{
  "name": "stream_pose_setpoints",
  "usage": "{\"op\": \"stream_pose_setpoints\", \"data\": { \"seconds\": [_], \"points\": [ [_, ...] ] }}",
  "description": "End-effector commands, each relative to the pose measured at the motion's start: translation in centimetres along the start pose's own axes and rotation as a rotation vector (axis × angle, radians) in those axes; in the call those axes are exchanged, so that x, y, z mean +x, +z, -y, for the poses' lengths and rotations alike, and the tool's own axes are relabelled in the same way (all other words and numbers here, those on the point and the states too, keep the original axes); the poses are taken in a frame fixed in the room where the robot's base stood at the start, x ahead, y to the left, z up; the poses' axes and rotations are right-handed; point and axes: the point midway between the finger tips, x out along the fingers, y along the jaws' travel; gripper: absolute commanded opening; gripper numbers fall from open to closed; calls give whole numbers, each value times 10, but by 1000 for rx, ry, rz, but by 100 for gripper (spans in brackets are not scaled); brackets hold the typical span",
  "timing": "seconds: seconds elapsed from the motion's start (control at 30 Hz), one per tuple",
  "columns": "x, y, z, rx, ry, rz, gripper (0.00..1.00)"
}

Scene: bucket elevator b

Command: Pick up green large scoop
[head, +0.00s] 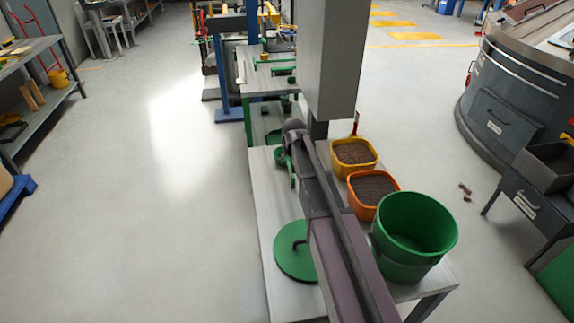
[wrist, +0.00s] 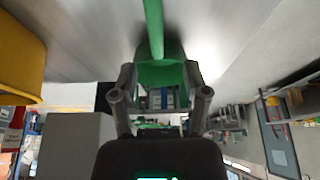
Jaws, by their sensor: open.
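The green large scoop (wrist: 160,68) is at the top middle of the wrist view, its long green handle (wrist: 153,22) running up out of the picture. My gripper (wrist: 160,82) is open, with one finger on each side of the scoop's green body; I cannot tell whether the fingers touch it. In the head view, green parts of the scoop (head: 284,160) show on the table beside and below my gripper (head: 287,147). My arm and wrist hide the rest of it there.
On the same grey table (head: 266,200) lie a round green lid (head: 293,255), a green bucket (head: 412,225), a yellow tub (head: 353,155) and an orange tub (head: 371,190), both holding brown material. Another table (head: 262,80) with green items stands behind. The floor to the left is clear.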

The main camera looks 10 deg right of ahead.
Motion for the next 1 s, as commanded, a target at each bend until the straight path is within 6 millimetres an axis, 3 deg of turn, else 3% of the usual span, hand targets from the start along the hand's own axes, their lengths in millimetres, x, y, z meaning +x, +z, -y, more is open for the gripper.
{"op": "stream_pose_setpoints", "data": {
  "seconds": [0.7,1.0],
  "points": [
    [48,0,-2,-1,-1,0,60],
    [52,-1,-2,-2,-1,0,60]
  ]
}}
